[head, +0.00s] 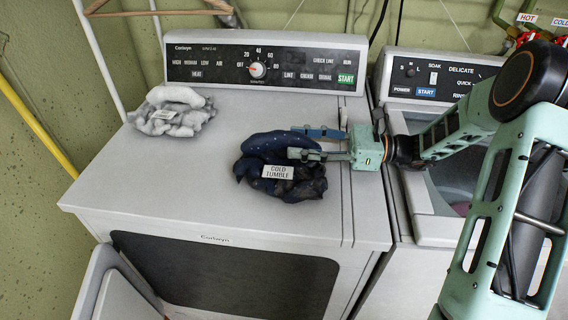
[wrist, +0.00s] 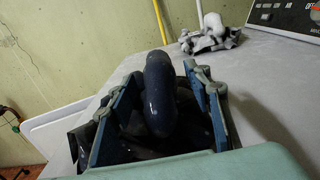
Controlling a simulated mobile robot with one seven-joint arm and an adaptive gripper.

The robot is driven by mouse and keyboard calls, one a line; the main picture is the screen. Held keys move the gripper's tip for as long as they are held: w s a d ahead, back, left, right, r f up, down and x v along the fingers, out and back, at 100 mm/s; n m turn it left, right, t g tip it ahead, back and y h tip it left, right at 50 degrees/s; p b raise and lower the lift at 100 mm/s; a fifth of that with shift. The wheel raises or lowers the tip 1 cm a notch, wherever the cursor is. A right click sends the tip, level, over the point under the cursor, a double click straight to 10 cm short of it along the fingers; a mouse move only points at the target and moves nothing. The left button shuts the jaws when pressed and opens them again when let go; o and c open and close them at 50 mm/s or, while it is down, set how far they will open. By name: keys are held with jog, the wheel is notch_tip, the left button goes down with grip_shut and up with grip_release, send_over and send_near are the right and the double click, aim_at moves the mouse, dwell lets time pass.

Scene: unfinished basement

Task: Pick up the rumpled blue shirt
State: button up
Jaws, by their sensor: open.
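The rumpled blue shirt (head: 271,148) lies in a dark blue heap on top of the dryer, with a "COLD TUMBLE" label (head: 278,172) on it. My gripper (head: 302,143) is open at the right side of the shirt. One finger is at the shirt's far side and the other reaches over it. In the wrist view, a dark blue fold of the shirt (wrist: 160,92) stands up between the two blue-padded fingers, with a gap visible on its right. The shirt's lower part is partly hidden by the fingers and gripper body.
A grey-white rumpled cloth (head: 172,111) with a label lies at the dryer top's left back. The dryer's control panel (head: 265,65) rises behind. The washer (head: 440,80) stands to the right. The dryer top (head: 130,175) is clear at front left.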

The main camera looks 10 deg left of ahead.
aim_at(285, 141)
jog(key=a, duration=0.4)
jog(key=shift+s, duration=0.25)
jog(key=shift+d, duration=0.1)
jog(key=shift+c, duration=0.6)
grip_shut()
